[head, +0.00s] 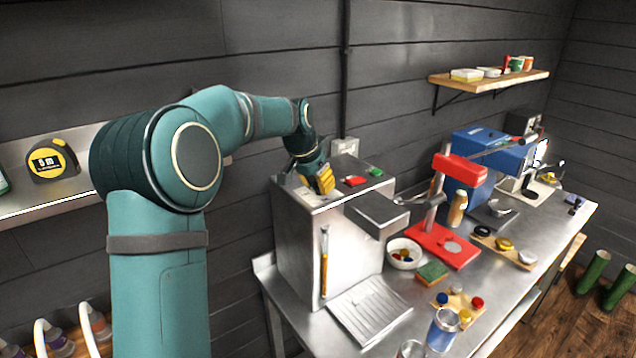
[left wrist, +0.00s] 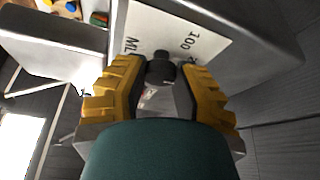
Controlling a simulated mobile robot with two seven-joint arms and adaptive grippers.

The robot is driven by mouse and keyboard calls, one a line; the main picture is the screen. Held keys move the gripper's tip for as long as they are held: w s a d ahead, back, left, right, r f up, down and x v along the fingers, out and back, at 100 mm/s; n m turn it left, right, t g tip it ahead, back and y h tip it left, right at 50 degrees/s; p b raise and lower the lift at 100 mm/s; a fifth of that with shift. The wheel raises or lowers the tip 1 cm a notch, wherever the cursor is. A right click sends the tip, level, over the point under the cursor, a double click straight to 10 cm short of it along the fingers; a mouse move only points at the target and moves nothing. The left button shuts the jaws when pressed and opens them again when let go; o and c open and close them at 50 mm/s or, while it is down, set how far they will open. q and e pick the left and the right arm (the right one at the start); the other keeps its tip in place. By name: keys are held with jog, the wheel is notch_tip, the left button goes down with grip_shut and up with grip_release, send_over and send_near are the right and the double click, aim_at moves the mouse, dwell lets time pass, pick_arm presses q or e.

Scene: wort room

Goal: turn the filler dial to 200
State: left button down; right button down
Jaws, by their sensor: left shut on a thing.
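The filler (head: 330,240) is a steel box machine standing at the left end of the bench. Its dial is a dark knob (left wrist: 160,70) on the top face, seen in the left wrist view. A white scale plate (left wrist: 185,32) beside the knob carries the markings "ML" and "100"; other markings are hidden by my fingers. My left gripper (left wrist: 160,90) has its yellow fingers on either side of the knob and is shut on it. In the head view the left gripper (head: 318,182) is over the filler's top left part and hides the dial. My right gripper is not in view.
The filler's top also has a red button (head: 356,181) and a green button (head: 376,171). A red capping press (head: 440,215), a white bowl (head: 404,254), a sponge (head: 432,273) and bottle caps stand to the right. A shelf (head: 490,80) hangs on the wall.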

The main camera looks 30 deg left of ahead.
pick_arm(q)
jog(key=shift+f+m, duration=0.2)
jog(key=shift+m, duration=0.3)
jog(key=c, duration=0.6)
grip_release()
jog(key=shift+r, duration=0.15)
jog(key=v, duration=1.2)
jog(key=shift+a, duration=0.2)
jog(key=shift+w, duration=0.15)
